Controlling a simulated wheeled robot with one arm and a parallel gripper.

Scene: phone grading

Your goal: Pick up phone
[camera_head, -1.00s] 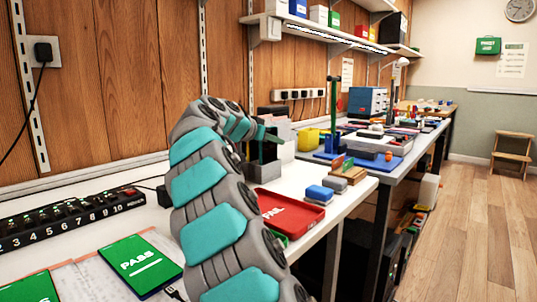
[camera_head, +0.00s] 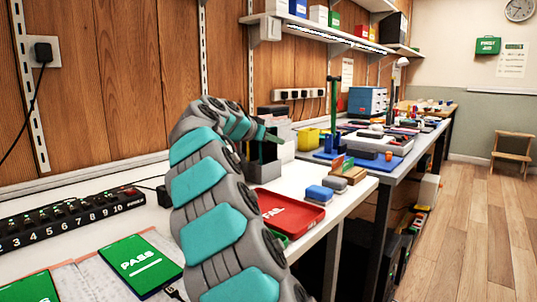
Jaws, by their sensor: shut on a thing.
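My arm reaches up from the bottom middle and bends over towards the back of the bench. My gripper (camera_head: 264,143) is at its far end, small and dark, just above and in front of a grey holder (camera_head: 285,146). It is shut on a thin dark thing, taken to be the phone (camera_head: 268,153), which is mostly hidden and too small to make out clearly. I cannot tell whether the phone touches the grey holder.
A red FAIL tray (camera_head: 290,212) lies right of my arm, near blue-and-grey blocks (camera_head: 320,193). A green PASS panel (camera_head: 140,263) lies on papers at the front left. A numbered charging strip (camera_head: 70,217) runs along the left. A second bench (camera_head: 395,160) stands beyond.

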